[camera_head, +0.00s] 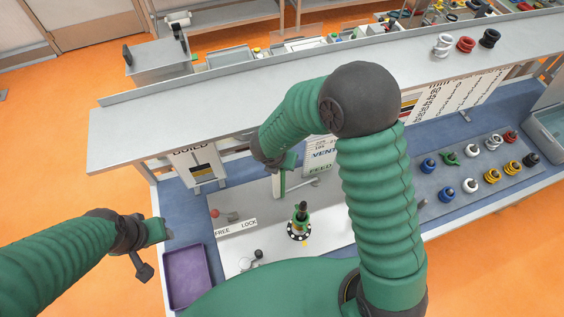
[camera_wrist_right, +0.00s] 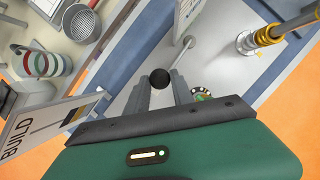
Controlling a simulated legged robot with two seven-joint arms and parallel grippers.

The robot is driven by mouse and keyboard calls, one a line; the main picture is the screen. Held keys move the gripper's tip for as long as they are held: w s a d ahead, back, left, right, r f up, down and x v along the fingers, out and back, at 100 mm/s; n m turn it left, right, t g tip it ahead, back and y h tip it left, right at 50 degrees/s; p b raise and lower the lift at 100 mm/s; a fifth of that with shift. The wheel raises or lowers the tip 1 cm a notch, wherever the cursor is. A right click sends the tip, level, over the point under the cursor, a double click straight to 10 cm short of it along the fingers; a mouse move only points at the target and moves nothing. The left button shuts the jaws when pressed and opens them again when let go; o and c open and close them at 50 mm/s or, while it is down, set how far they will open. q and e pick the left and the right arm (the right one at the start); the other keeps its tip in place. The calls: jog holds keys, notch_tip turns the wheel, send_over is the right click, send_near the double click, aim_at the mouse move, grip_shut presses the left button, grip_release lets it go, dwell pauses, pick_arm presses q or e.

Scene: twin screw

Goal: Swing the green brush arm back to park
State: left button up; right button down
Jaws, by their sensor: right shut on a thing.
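My right gripper (camera_wrist_right: 160,88) is shut on a round black knob (camera_wrist_right: 160,77), which shows between its fingertips in the right wrist view. What the knob is fixed to is hidden behind the fingers, and I cannot make out the green brush arm for certain. In the head view my right gripper (camera_head: 286,163) hangs over the back of the pale work plate (camera_head: 240,235), beside an upright pale post with green edges (camera_head: 279,187). My left gripper (camera_head: 158,232) is at the left, above the bench edge and away from the plate; its fingers are unclear.
A fitting with a black top and green ring (camera_head: 300,218) stands on the plate. A red-knobbed lever (camera_head: 218,214) sits by the FREE LOCK label. A purple tray (camera_head: 188,277) lies at left. Coloured parts fill the right-hand board (camera_head: 480,175). A brass column (camera_wrist_right: 272,35) stands nearby.

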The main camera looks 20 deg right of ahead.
jog(key=shift+f, duration=0.15)
jog(key=c, duration=1.4)
grip_release()
jog(key=shift+o, duration=1.5)
jog(key=shift+w+d, duration=0.1)
jog(key=shift+w, duration=0.1)
jog(key=v, duration=1.6)
jog(key=shift+r, duration=0.4)
